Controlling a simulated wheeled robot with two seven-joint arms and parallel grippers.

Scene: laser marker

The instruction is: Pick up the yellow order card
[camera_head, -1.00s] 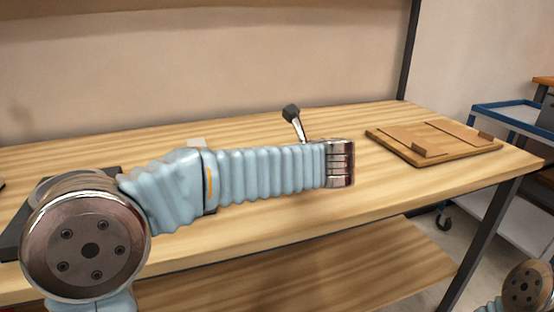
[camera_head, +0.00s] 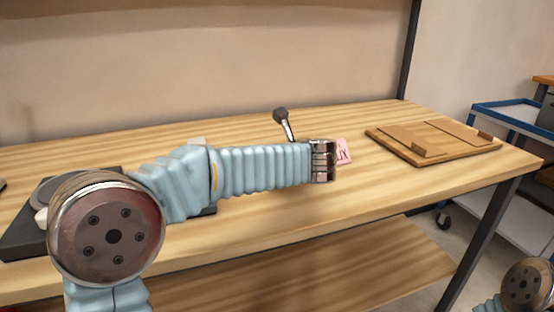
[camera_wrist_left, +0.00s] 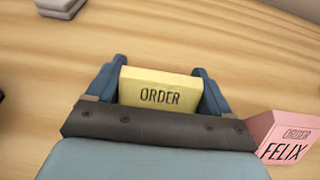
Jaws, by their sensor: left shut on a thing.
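The yellow order card (camera_wrist_left: 160,91), marked ORDER, is between the two blue fingers of my left gripper (camera_wrist_left: 160,88) in the left wrist view. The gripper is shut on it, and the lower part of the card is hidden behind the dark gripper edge. In the head view my left arm hides the gripper and the yellow card. A pink order card (camera_wrist_left: 285,140) reading ORDER FELIX stands to the right of my gripper; it also shows in the head view (camera_head: 343,151) just past my wrist. My right gripper is not in view.
A wooden board with raised strips (camera_head: 432,142) lies on the right of the wooden table (camera_head: 400,190). A dark-tipped lever (camera_head: 283,123) rises behind my wrist. A dark flat device (camera_head: 25,235) is at the left. A grey block (camera_wrist_left: 60,7) lies at the upper left of the wrist view.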

